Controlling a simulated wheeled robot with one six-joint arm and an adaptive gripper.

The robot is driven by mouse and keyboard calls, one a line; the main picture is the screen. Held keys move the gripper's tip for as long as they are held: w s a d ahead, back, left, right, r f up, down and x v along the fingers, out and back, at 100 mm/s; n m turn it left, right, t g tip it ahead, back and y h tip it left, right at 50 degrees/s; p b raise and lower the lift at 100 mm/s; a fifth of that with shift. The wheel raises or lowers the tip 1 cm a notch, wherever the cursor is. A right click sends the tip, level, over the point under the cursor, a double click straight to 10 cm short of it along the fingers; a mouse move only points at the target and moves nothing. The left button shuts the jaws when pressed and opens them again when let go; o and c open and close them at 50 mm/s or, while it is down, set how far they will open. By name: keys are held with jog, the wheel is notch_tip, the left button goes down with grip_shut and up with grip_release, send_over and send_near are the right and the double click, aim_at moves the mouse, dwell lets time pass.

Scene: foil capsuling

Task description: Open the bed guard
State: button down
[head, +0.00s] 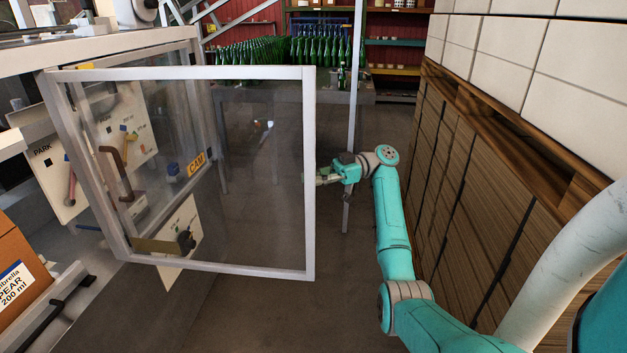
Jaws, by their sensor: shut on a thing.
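The bed guard (309,215) is a clear panel in a light grey frame. It stands swung out from the machine at the left, with its free upright edge towards the middle of the picture. My gripper (323,179) is at that free edge, about halfway up, and is shut on the guard there. The frame hides the fingertips, so the exact grip cannot be seen.
Through and beside the panel show machine plates with knobs, a brown handle (119,172) and a yellow CAM label (197,163). Stacked boards (455,190) line the right side, close to my arm. Green bottles (290,50) stand on a table behind. Floor between is clear.

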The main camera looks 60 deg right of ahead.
jog(key=shift+w+d, duration=0.2)
jog(key=shift+w, duration=0.1)
jog(key=c, duration=1.1)
grip_release()
